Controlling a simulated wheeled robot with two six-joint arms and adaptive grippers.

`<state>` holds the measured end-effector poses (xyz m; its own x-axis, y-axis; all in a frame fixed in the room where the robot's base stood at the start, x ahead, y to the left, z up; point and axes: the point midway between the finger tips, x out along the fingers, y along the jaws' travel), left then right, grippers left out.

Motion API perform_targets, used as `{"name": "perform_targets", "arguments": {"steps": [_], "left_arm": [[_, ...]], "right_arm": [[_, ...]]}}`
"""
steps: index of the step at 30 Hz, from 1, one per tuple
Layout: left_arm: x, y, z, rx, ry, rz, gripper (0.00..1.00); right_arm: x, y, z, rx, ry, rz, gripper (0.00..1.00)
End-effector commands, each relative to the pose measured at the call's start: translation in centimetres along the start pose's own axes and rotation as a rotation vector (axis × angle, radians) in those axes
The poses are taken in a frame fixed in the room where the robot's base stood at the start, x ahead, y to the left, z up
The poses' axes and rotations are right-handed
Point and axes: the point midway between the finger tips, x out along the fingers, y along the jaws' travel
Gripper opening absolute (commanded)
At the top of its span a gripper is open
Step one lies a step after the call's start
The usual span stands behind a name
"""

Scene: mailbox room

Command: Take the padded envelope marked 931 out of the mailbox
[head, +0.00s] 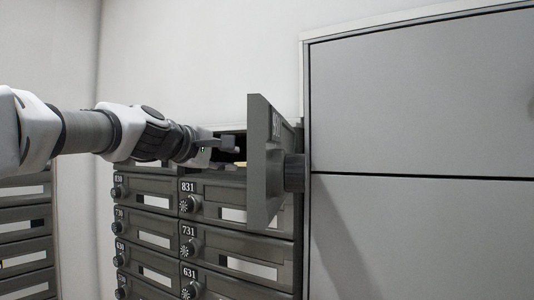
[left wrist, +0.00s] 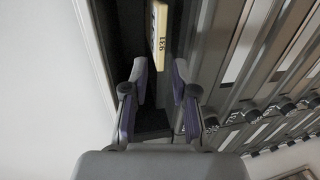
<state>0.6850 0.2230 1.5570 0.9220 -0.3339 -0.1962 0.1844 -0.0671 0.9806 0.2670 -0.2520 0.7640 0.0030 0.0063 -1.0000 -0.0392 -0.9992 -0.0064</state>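The padded envelope (left wrist: 160,35) is pale yellow, marked 931, and shows edge-on inside the dark mailbox in the left wrist view. In the head view only a small yellowish bit of it (head: 240,164) shows, partly hidden by the open door. The mailbox door (head: 262,165) stands swung open to the right of the opening. My left gripper (head: 231,146) is at the mailbox opening. Its two fingers are apart and empty, as the left wrist view shows (left wrist: 160,72). The envelope lies ahead of the fingertips, roughly in line with the gap. My right gripper is not in view.
Closed mailboxes (head: 240,237) with round locks, numbered 831, 731 and 631, lie below the opening. A plain grey panel (head: 420,110) rises to the right. Another mailbox bank (head: 25,228) stands at far left. White wall lies behind.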

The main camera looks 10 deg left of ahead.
Motion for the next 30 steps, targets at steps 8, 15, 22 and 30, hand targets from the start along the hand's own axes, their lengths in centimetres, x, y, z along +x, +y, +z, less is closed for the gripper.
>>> {"name": "perform_targets", "arguments": {"steps": [8, 15, 22, 30], "left_arm": [[4.1, -0.1, 0.0, 0.000, -0.001, -0.002, 0.27], [7.3, 0.1, 0.0, 0.001, 0.000, -0.001, 0.27], [8.8, -0.1, 0.0, 0.000, -0.001, 0.000, 0.27], [8.9, -0.2, 0.0, 0.000, -0.001, 0.000, 0.16]], "right_arm": [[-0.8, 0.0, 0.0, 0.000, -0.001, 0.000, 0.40], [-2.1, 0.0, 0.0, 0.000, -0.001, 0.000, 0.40], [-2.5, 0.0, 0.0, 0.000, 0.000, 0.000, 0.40], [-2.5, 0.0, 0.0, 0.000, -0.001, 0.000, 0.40]]}}
